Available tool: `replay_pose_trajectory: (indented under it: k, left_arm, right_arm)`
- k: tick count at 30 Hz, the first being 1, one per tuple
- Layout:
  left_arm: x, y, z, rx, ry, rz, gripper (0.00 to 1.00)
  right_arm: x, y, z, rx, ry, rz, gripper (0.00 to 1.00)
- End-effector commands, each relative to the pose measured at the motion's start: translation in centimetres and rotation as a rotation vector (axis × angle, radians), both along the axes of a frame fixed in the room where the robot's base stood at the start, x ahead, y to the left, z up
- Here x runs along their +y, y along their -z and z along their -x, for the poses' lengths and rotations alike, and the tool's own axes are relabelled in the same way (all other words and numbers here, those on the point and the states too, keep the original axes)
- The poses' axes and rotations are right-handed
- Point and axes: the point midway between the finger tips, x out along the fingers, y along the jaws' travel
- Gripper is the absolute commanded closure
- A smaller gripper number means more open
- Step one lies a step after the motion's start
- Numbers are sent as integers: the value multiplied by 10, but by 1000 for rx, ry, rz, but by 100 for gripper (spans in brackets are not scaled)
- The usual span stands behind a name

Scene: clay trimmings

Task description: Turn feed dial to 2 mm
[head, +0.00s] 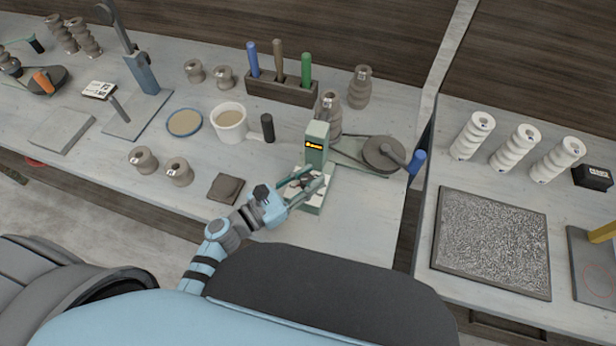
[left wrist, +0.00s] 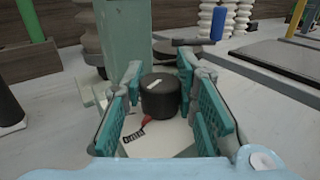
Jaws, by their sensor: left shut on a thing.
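The feed dial is a dark round knob (left wrist: 160,97) with a pale line on its top, in the middle of the left wrist view. It sits on a white plate (left wrist: 170,138) with a red pointer mark and a small black label (left wrist: 134,136); I cannot read a 2 mm mark. My left gripper (head: 306,184) reaches over the machine's base. Its teal fingers (left wrist: 160,78) are shut on the dial, one on each side. My right gripper is not in view.
A crank with a blue handle (head: 416,161) and a round wheel (head: 383,153) stand right of the machine. A dark clay square (head: 226,188), a cream mug (head: 230,124) and a black-handled tool (head: 267,127) are to the left. A tool rack (head: 282,89) stands behind.

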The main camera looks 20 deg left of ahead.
Motion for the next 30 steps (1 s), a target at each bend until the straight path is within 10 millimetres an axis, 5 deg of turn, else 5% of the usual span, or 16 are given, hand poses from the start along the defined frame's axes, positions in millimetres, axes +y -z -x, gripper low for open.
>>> replay_pose_trajectory:
  k: [14,30]
  left_arm:
    - [1,3,-1,-3,241,-5,100]
    - [0,6,-1,-4,749,-3,100]
  right_arm:
    - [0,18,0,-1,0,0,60]
    - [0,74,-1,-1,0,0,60]
